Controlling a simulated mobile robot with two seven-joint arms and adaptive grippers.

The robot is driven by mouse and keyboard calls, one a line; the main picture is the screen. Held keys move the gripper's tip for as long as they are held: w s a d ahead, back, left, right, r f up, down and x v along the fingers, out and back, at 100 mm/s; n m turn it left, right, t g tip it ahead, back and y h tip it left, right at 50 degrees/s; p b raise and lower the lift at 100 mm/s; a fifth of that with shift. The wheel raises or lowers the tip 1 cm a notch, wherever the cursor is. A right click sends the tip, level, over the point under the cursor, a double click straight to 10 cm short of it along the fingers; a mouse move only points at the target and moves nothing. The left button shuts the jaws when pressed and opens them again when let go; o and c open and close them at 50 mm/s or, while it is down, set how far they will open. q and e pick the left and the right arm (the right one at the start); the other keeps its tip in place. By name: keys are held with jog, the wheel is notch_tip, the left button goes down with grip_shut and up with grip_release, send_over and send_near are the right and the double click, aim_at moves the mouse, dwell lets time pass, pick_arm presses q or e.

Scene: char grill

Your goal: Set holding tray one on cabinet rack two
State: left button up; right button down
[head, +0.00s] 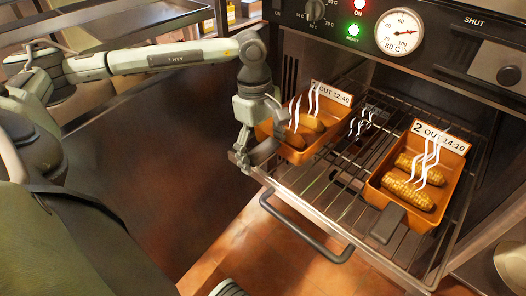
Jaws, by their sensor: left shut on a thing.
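The left orange holding tray (315,144) has a tag reading "OUT 12:40"; its leading digit is hard to read. It holds steaming yellowish-brown food. My left gripper (262,150) is shut on its left end. The tray is over the left part of a pulled-out wire rack (335,200); I cannot tell whether it touches the wires. A second orange tray (440,215), tagged "2 OUT 14:10", sits on the right of this rack with steaming corn cobs and a dark front handle. No rack number shows. My right gripper is not in view.
Steam rises over a dark area (366,118) between the trays. The cabinet front above has a temperature gauge (399,31), a knob (315,10) and a "SHUT" latch (497,65). A dark bar handle (305,232) juts out at the rack's front. Bare wires lie between the trays.

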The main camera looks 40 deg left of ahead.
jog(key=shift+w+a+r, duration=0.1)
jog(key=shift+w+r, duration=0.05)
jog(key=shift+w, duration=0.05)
pick_arm(q)
jog(key=shift+f, duration=0.1)
jog(key=o, duration=1.5)
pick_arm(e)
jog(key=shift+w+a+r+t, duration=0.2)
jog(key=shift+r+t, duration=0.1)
pick_arm(q)
jog(key=shift+r, duration=0.3)
notch_tip(320, 180, up, 12)
jog(key=a, duration=0.1)
jog(key=shift+a+f+p, duration=0.2)
jog(key=shift+p, duration=0.25)
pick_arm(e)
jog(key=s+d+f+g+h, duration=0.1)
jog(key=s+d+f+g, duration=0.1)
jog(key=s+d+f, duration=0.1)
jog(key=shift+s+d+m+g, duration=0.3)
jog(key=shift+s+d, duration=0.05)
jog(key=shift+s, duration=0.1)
